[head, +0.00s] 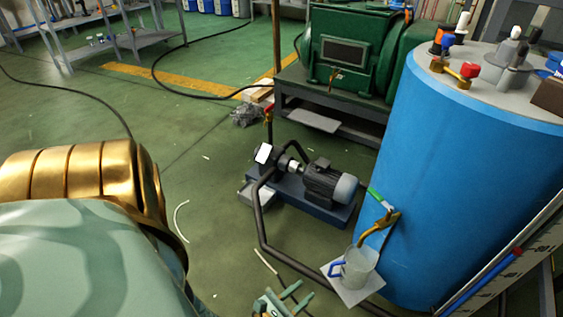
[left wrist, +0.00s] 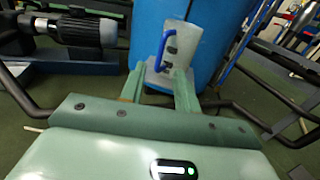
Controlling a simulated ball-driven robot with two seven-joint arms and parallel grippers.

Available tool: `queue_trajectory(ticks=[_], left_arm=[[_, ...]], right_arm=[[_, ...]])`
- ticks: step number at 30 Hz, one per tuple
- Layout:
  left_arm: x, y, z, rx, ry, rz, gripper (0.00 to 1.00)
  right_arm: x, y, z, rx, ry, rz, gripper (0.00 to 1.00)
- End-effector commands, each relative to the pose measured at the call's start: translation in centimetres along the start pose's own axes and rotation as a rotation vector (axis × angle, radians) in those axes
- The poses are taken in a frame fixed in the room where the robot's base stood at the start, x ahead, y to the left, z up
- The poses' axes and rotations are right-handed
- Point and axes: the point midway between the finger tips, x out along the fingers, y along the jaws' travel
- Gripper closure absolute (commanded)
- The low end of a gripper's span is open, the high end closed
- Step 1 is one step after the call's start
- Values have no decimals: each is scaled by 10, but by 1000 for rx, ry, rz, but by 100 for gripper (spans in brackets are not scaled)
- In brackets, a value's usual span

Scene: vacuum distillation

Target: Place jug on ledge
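The jug (head: 362,268) is a clear, greyish vessel with a blue handle on its left side. It stands upright on a small pale square plate (head: 340,288) under a brass tap (head: 378,226) on the blue tank. My left gripper (head: 298,294) is at the bottom of the head view, left of the jug and apart from it. My right gripper is not in view. I cannot tell which surface is the ledge.
A blue tank (head: 465,150) stands right behind the jug. A pump with a motor (head: 325,183) and a black pipe (head: 262,220) lie left of it on the floor. A green machine (head: 350,50) is on a bench behind. Green floor (head: 215,170) is mostly clear at left.

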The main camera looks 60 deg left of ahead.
Motion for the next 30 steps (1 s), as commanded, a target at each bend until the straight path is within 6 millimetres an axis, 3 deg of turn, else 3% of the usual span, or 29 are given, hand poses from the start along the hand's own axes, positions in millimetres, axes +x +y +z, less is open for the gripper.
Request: queue_trajectory(ticks=[4,7,10,14,15,18,20,25,30], left_arm=[[-4,1,-1,-26,12,25,68],[-23,7,-5,-157,71,153,68],[-65,17,-13,-419,192,402,68],[-140,17,-15,-890,392,800,68],[-160,11,-9,-1042,448,908,68],[-194,-11,20,-1408,555,1121,68],[-203,-26,43,-1602,603,1203,68],[-206,-52,106,-1977,677,1302,68],[-204,-60,127,-2089,701,1316,68]], right_arm=[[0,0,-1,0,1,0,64],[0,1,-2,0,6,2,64],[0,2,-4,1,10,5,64],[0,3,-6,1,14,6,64],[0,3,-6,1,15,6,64],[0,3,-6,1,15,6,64],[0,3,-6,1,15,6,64],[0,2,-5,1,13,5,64],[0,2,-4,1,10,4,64]])
